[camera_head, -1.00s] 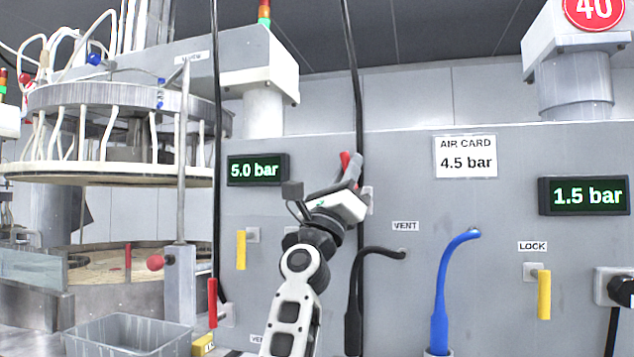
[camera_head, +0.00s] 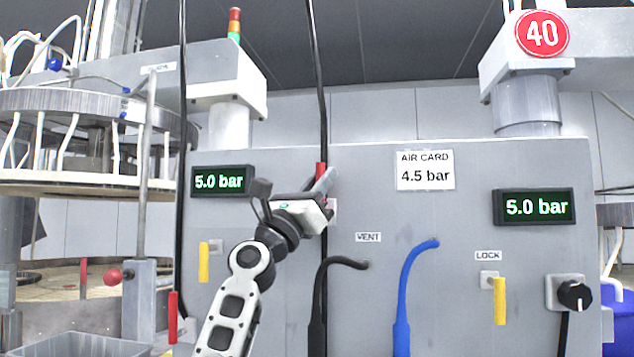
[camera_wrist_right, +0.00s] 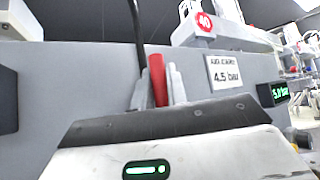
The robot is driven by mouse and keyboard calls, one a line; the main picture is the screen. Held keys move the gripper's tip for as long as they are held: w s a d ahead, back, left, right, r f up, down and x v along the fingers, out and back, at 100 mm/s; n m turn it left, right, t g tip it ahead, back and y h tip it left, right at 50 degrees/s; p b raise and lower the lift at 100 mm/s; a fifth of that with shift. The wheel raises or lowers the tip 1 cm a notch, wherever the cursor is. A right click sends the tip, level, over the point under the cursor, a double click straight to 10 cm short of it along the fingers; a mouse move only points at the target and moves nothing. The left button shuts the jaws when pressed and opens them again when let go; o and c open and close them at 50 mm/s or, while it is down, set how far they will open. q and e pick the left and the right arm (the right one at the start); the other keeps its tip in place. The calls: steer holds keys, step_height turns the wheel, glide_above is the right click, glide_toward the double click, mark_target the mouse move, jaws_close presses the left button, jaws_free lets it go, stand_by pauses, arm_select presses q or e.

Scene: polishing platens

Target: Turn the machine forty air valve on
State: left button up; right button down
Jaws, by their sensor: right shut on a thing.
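The red valve handle (camera_head: 321,170) stands upright on the grey panel, by the black hose. My right gripper (camera_head: 325,182) is shut on it; one finger hides part of it in the head view. In the right wrist view the red handle (camera_wrist_right: 158,80) stands between the two fingers of the right gripper (camera_wrist_right: 159,88). The machine's round red 40 sign (camera_head: 542,34) is at the upper right. The right display (camera_head: 535,207) reads 5.0 bar, and the left display (camera_head: 222,181) also reads 5.0 bar. My left gripper is not in view.
The air card (camera_head: 425,170) says 4.5 bar. A black vent hose (camera_head: 330,264), a blue hose (camera_head: 405,290), yellow handles (camera_head: 500,302) and a black knob (camera_head: 574,295) are on the panel. Another red handle (camera_head: 173,318) is at the lower left. A grey bin (camera_head: 85,347) stands below.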

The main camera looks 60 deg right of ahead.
steer(key=c, duration=1.4)
jaws_free()
steer(key=shift+s, duration=0.1)
